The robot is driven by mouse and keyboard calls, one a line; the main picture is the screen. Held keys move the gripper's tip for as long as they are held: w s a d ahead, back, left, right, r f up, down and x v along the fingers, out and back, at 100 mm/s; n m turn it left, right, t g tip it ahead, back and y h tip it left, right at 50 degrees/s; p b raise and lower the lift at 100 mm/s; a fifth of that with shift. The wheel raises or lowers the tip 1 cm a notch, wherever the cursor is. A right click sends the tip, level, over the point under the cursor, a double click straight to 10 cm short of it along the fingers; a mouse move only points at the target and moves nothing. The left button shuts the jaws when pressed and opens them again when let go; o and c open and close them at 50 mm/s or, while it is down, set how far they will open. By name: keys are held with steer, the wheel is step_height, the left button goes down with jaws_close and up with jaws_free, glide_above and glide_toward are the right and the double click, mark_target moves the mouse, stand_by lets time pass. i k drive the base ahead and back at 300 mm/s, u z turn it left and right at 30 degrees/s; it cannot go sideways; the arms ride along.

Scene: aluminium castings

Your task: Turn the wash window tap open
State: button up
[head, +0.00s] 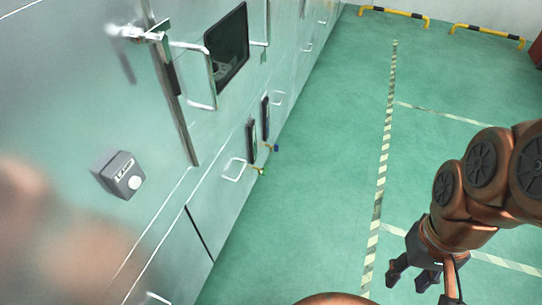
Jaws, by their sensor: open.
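Two small taps stick out low on the pale green machine front: one with a yellow-green end (263,171) and one with a blue end (275,148) just behind it. They are too small for me to read any label or tell how their handles are turned. I cannot tell which is the wash window tap. My gripper (407,284) hangs at the lower right over the green floor, pointing down. It is open and empty, well apart from both taps.
The machine front (165,235) fills the left, with a dark window (228,48), protruding handles (233,170) and a grey button box (119,174). Open green floor (310,170) with striped lines lies to the right. Yellow-black barriers (395,13) stand at the back.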

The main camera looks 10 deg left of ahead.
mark_target(264, 172)
steer(key=u, duration=0.75)
steer(key=i, duration=1)
steer(key=u, duration=0.95)
